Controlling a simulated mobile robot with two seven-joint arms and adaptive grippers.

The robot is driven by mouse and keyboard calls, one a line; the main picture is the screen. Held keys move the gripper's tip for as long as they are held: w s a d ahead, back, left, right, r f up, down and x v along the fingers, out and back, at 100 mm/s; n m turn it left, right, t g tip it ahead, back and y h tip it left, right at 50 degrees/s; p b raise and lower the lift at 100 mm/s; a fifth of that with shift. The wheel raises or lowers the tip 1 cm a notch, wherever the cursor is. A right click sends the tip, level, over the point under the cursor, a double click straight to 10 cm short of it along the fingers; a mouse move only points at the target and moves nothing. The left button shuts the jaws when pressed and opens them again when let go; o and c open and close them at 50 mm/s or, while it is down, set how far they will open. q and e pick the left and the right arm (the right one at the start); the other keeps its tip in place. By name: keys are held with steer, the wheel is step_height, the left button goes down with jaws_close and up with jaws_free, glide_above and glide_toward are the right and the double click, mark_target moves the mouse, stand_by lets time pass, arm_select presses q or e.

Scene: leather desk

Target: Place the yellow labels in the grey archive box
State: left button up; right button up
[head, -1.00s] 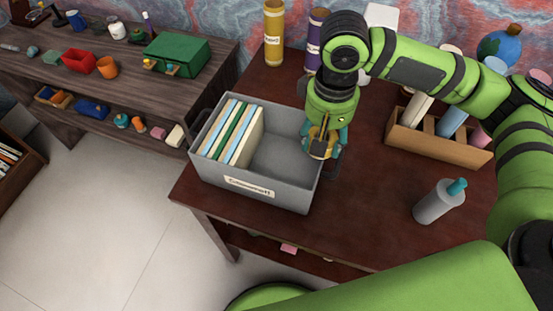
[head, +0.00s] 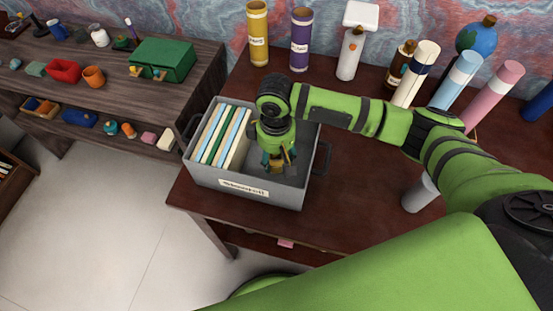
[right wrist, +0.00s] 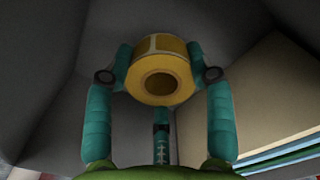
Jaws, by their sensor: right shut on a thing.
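The grey archive box (head: 210,180) stands open on the dark desk, with a white label on its front wall. Files (head: 222,135) stand upright in its left part. My right gripper (head: 279,162) points down into the emptier right part of the box. It is shut on the yellow labels (head: 277,169), a roll that shows in the right wrist view (right wrist: 160,62) between the teal fingers, its round hole facing the camera. Grey box walls surround it there. I cannot tell whether the roll touches the box floor. My left gripper is not in view.
Yellow (head: 257,35) and purple (head: 300,40) tubes and a white dispenser (head: 350,55) stand behind the box. A grey bottle (head: 418,195) is partly hidden by my right arm. Desk room is free right of the box. A side shelf (head: 190,100) stands at left.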

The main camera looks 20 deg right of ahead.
steer(key=shift+f, duration=1.2)
steer(key=o, duration=1.2)
steer(key=shift+f, duration=0.15)
steer(key=shift+c, duration=0.2)
step_height(320, 180, up, 12)
steer(key=b, duration=0.1)
steer(key=shift+r, duration=0.2)
steer(key=shift+r, duration=0.1)
